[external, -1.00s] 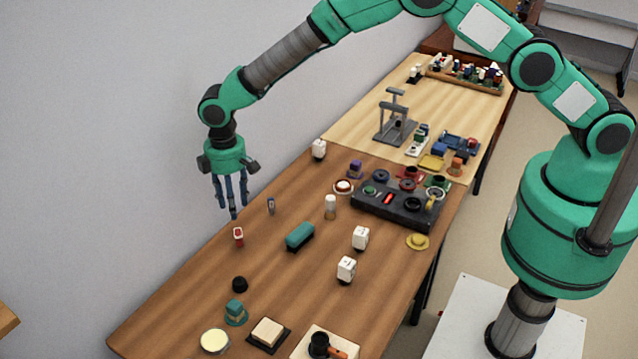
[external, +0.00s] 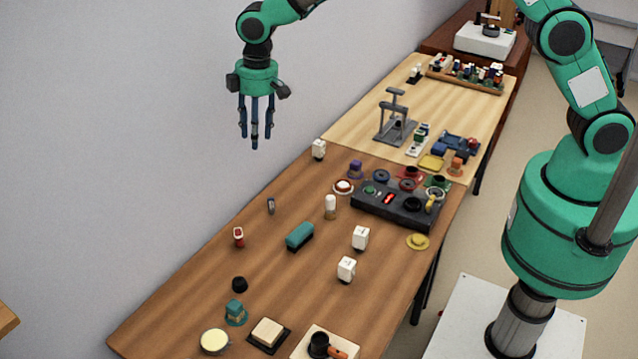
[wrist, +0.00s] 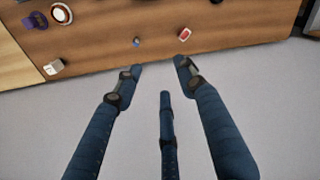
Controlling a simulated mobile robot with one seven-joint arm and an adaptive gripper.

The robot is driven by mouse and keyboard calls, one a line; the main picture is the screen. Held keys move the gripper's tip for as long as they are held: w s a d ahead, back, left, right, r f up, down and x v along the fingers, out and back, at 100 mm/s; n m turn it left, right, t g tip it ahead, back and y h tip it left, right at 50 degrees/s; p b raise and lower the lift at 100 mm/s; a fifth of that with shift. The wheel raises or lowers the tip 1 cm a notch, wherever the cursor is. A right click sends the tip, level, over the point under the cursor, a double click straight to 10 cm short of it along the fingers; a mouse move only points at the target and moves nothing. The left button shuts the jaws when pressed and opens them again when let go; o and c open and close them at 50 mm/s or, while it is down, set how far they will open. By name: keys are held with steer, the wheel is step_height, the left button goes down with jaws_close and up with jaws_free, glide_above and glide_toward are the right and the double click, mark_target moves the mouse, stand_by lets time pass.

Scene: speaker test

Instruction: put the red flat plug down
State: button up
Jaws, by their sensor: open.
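A small red plug with a pale top (external: 238,237) stands on the wooden table near its wall-side edge. It also shows in the wrist view (wrist: 185,34), beyond the fingertips and clear of them. My gripper (external: 254,140) is open and empty, high above the table's wall-side edge. Its fingers (wrist: 160,80) point down, apart, with nothing between them in the wrist view.
A small grey item (external: 271,205) stands behind the plug. A teal block (external: 300,236) lies to its right, and a black knob (external: 239,284) is in front. A dark control box (external: 395,207) stands farther back. Bare table surrounds the plug.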

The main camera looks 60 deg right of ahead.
steer(key=s+d+r+m+t, duration=0.1)
steer(key=s+d+r+m, duration=0.1)
steer(key=s+d+r, duration=0.9)
steer(key=s+d+r+m+t, duration=0.1)
steer(key=s+d+r, duration=0.75)
steer(key=r, duration=0.45)
steer(key=s+d+m+t, duration=0.1)
steer(key=s+d, duration=0.3)
steer(key=s, duration=0.5)
steer(key=s+d+m+t, duration=0.1)
steer(key=s+d, duration=0.3)
steer(key=s, duration=0.5)
steer(key=s+d+m, duration=0.1)
steer(key=s+d, duration=0.3)
steer(key=s, duration=0.5)
steer(key=shift+s+d+m+t+h, duration=0.3)
steer(key=shift+s+d+t, duration=0.1)
steer(key=shift+r, duration=0.1)
step_height(320, 180, down, 6)
steer(key=b, duration=0.5)
steer(key=shift+r+b, duration=0.1)
steer(key=shift+b, duration=0.3)
stand_by(1.2)
